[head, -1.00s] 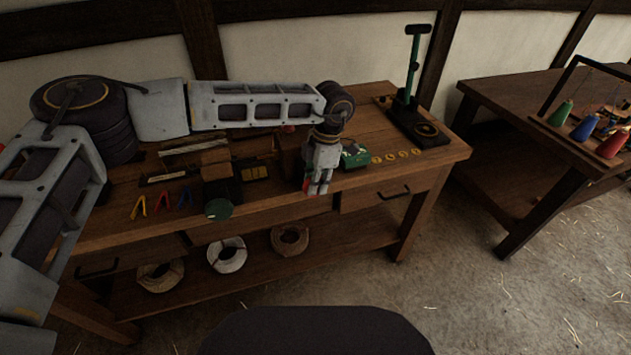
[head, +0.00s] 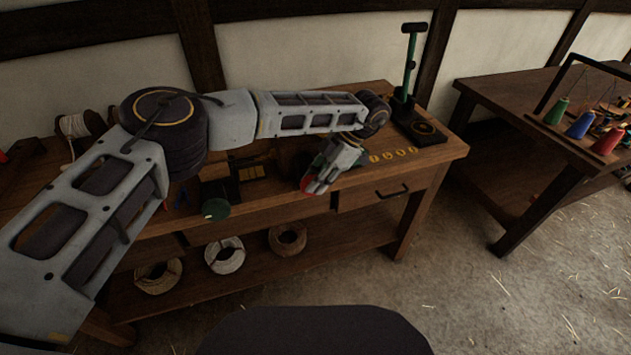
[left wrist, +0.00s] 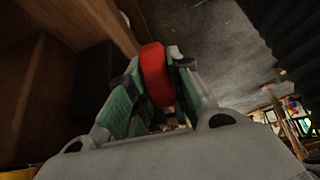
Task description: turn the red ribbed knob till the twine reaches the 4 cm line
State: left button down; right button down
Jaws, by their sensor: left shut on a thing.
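The red knob (left wrist: 155,72) sits between the two green-padded fingers of my left gripper (left wrist: 153,88) in the left wrist view; the gripper is shut on it. In the head view the red knob (head: 309,184) shows at the bench's front edge, at the tip of my left gripper (head: 318,181). The gripper and wrist are tilted, with the arm coming in from the left. The twine and the 4 cm line cannot be made out. My right gripper is not in view.
The wooden bench (head: 290,211) has a green press-like stand (head: 409,70) at its back right. Yellow round pieces (head: 388,156) lie right of the gripper. Rope coils (head: 225,256) lie on the lower shelf. A second table (head: 520,105) with coloured cones stands at right.

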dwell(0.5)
pick_arm(q)
jog(key=c, duration=1.6)
grip_release()
jog(key=shift+o, duration=0.2)
jog(key=v, duration=1.2)
jog(key=shift+d, duration=0.2)
jog(key=shift+f, duration=0.15)
